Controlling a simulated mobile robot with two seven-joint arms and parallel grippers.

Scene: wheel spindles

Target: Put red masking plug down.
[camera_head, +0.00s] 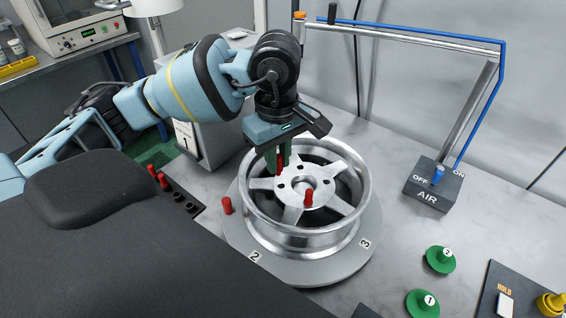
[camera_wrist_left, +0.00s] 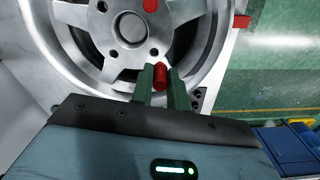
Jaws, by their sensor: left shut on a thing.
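My left gripper (camera_head: 278,168) points down over the wheel hub. Its green fingers are shut on a red masking plug (camera_head: 280,166), which also shows between the fingertips in the left wrist view (camera_wrist_left: 160,76). The plug's lower end is close to the hub face; I cannot tell whether it is in a lug hole. The silver five-spoke wheel (camera_head: 303,234) lies flat on a round grey plate. Another red plug (camera_head: 308,197) stands upright on the hub, also seen in the left wrist view (camera_wrist_left: 150,5). My right gripper is not in view.
A red plug (camera_head: 227,206) stands left of the wheel. An AIR switch box (camera_head: 433,187) with a metal arm and blue hose stands right. Green knobbed discs (camera_head: 440,260) lie front right.

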